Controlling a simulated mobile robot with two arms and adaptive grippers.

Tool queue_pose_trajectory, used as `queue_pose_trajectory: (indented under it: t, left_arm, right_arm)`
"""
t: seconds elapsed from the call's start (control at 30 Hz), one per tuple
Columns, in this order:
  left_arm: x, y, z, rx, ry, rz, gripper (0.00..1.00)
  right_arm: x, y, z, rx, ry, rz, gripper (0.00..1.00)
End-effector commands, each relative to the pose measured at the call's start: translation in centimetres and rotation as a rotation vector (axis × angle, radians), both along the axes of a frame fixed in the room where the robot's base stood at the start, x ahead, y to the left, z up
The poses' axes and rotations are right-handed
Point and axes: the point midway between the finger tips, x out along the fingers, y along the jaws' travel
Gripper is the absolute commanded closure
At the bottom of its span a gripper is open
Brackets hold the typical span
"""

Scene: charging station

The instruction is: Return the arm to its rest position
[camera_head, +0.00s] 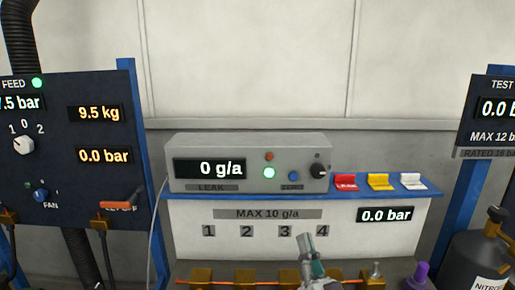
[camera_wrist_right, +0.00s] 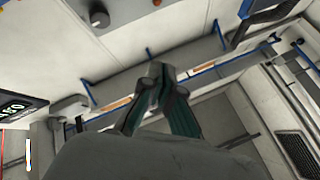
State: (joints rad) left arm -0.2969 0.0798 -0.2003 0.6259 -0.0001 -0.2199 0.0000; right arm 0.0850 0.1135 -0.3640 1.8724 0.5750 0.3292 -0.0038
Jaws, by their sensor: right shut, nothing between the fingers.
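My right gripper (camera_head: 306,240) shows at the bottom centre of the head view, in front of the white panel and below the numbers 3 and 4. Its fingers are shut with nothing between them. In the right wrist view the closed fingers (camera_wrist_right: 160,75) point up the picture, away from the camera, and touch nothing that I can see. My left gripper is not in view.
A grey leak meter (camera_head: 250,162) reading 0 g/a stands on a blue-edged shelf beside red, yellow and white switches (camera_head: 378,181). Brass fittings (camera_head: 201,277) line the bench below. A gauge panel (camera_head: 75,150) stands left; a nitrogen cylinder (camera_head: 478,262) stands right.

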Motion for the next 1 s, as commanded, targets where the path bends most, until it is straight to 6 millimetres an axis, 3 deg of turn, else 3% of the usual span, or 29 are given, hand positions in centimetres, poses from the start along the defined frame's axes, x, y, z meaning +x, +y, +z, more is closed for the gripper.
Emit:
queue_pose_trajectory:
  t: [0.27, 0.47, 0.6, 0.7, 0.83, 1.0]
  left_arm:
    - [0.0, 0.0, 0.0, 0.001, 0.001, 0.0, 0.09]
    - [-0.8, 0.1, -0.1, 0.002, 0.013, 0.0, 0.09]
    - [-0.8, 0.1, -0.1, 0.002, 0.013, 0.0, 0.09]
    - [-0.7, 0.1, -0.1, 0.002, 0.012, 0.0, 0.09]
    - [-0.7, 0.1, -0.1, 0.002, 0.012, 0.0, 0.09]
    - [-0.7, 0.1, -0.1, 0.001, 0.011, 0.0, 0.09]
  right_arm:
    - [-1.3, 1.6, -5.1, -0.184, 0.221, 0.055, 1.0]
    - [-4.4, 1.8, -12.2, -0.403, 0.519, 0.1, 1.0]
    - [-9.2, 0.0, -18.8, -0.595, 0.824, 0.122, 1.0]
    - [-13.1, -2.1, -22.4, -0.701, 1.027, 0.128, 1.0]
    - [-17.6, -4.5, -25.3, -0.794, 1.234, 0.128, 1.0]
    - [-22.6, -7.2, -27.2, -0.87, 1.443, 0.12, 1.0]
